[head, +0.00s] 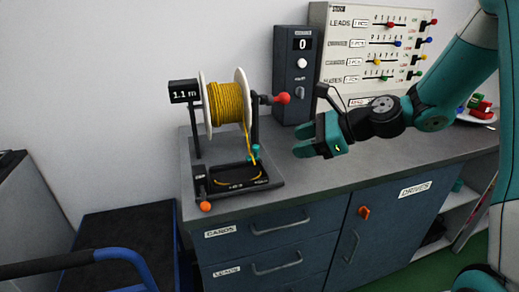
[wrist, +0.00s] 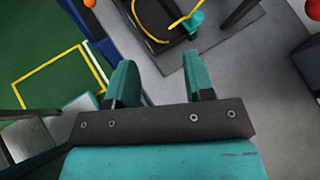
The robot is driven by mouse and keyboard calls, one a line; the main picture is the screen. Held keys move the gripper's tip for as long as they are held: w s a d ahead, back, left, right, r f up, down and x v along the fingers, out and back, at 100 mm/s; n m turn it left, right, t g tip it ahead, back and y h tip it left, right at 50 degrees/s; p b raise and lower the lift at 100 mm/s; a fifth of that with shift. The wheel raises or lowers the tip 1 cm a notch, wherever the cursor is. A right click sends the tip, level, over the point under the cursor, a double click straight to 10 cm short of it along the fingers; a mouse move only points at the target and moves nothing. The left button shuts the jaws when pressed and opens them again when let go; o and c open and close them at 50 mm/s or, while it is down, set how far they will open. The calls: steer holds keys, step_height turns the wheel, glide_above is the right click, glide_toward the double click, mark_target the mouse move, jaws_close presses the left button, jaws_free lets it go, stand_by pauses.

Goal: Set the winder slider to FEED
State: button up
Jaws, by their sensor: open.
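The winder (head: 273,185) stands on the bench, with a white-flanged spool (head: 205,107) of yellow cord and a small display reading 1.1 m. A red ball handle (head: 283,98) sticks out to its right. A teal piece (head: 254,152) stands on its base by the cord, and an orange knob (head: 205,206) is at its front left corner. The base's small lettering is unreadable, so I cannot tell the slider's setting. My gripper (head: 300,149) is open and empty, right of the winder and apart from it. The wrist view shows its open fingers (wrist: 158,62) and the teal piece (wrist: 195,22) beyond.
A dark counter box (head: 302,45) showing 0 and a white panel of coloured sliders (head: 345,15) stand behind my arm. The bench top (head: 315,178) is clear in front of my gripper. A blue-railed cart (head: 110,225) stands left. Drawers and a drives door are below.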

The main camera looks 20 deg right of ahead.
steer(key=w+d+f+m+t, duration=0.1)
steer(key=w+d+m+t, duration=0.1)
steer(key=d+m, duration=0.2)
steer(key=m+p, duration=0.1)
steer(key=p, duration=0.1)
glide_toward(257, 146)
steer(key=x, duration=0.9)
steer(key=shift+w+a+f, duration=0.1)
steer(key=shift+a, duration=0.15)
jaws_close()
